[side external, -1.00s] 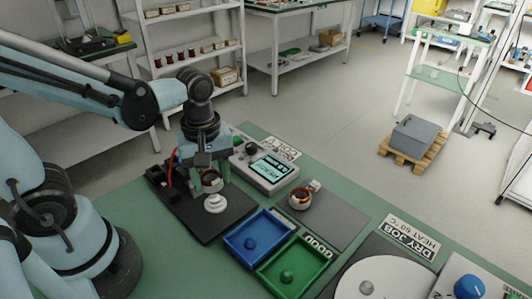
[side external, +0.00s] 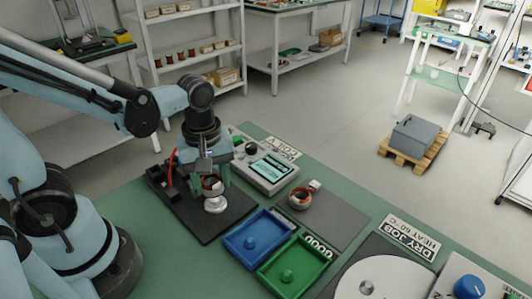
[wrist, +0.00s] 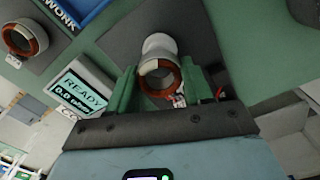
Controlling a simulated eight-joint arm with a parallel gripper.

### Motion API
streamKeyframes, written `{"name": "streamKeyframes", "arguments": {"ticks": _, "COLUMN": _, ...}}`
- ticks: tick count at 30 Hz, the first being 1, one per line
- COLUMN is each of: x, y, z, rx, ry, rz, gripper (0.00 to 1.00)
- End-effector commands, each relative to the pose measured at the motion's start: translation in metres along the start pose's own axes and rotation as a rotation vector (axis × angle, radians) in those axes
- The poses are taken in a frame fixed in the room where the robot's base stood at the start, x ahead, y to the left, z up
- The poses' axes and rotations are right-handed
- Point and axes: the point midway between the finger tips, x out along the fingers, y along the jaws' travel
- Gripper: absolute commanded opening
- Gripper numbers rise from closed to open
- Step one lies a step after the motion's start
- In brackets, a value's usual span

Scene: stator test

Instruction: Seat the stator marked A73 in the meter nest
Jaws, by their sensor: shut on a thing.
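My gripper (side external: 212,180) has its green fingers shut on a copper-and-white stator (side external: 211,185). In the wrist view the held stator (wrist: 158,80) sits between the fingertips, with a small white tag at its lower edge whose mark I cannot read. The meter nest (side external: 215,205) is a pale round post on a dark plate (side external: 203,231). The stator is just above or at the top of the nest; whether they touch I cannot tell. In the wrist view the pale post (wrist: 159,44) shows directly beyond the stator's ring.
The meter (wrist: 80,88) reads READY and 0.0. A second stator (side external: 300,198) lies on a grey mat (side external: 335,218). A blue tray (side external: 238,240) and a green tray (side external: 270,270) stand in front. A red lead (side external: 171,168) is beside my gripper.

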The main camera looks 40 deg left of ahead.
Motion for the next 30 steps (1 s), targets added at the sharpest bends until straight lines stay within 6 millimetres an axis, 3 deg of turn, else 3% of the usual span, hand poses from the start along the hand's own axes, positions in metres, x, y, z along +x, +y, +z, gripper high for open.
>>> {"name": "streamKeyframes", "arguments": {"ticks": 30, "x": 0.019, "y": 0.000, "z": 0.000, "rx": 0.000, "ry": 0.000, "rz": 0.000, "gripper": 0.15}}
